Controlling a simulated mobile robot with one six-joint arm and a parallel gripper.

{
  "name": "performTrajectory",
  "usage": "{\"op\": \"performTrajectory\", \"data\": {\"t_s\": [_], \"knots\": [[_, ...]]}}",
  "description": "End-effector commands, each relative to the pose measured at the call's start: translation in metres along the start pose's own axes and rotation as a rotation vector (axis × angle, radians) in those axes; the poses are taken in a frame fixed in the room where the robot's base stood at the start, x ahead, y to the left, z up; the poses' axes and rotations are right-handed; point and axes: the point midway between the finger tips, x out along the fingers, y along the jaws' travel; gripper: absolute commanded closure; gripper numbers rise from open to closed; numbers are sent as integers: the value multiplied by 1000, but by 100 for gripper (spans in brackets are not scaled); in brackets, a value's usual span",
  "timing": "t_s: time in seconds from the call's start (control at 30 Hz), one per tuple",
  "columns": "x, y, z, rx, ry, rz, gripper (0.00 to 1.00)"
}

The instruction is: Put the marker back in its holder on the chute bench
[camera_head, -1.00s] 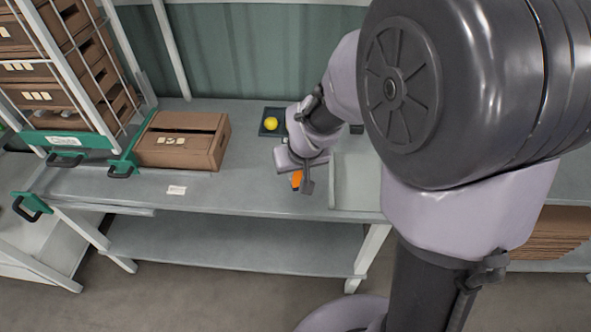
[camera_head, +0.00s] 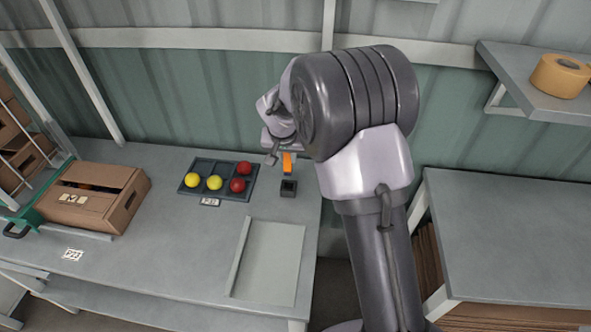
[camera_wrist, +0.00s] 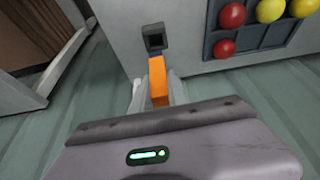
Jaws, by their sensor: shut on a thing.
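The orange marker (camera_head: 287,163) is held by my gripper (camera_wrist: 157,92), which is shut on it. It hangs roughly upright, and in the wrist view the marker (camera_wrist: 158,76) has its dark end toward the holder. The small dark square holder (camera_head: 288,188) stands on the chute bench, right of the tomato tray. In the head view the marker is just above the holder; I cannot tell whether its hidden lower end touches it. The holder (camera_wrist: 154,38) shows its square opening in the wrist view. My arm partly hides the gripper in the head view.
A dark compartment tray (camera_head: 245,195) holds red and yellow tomatoes close to the holder. A pale panel (camera_head: 270,262) lies at the bench front. A cardboard box (camera_head: 125,205) sits at left. The corrugated wall is behind, and a wall shelf (camera_head: 535,97) with tape is at upper right.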

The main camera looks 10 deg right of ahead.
Motion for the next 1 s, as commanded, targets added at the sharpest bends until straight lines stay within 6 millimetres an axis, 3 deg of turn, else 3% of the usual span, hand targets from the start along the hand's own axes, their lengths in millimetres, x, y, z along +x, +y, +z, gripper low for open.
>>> {"op": "performTrajectory", "data": {"t_s": [0.2, 0.67, 1.0], "knots": [[9, -3, -6, 27, 7, 13, 100], [55, -2, 14, 27, 6, 12, 100], [55, -2, 14, 26, 6, 11, 100]]}}
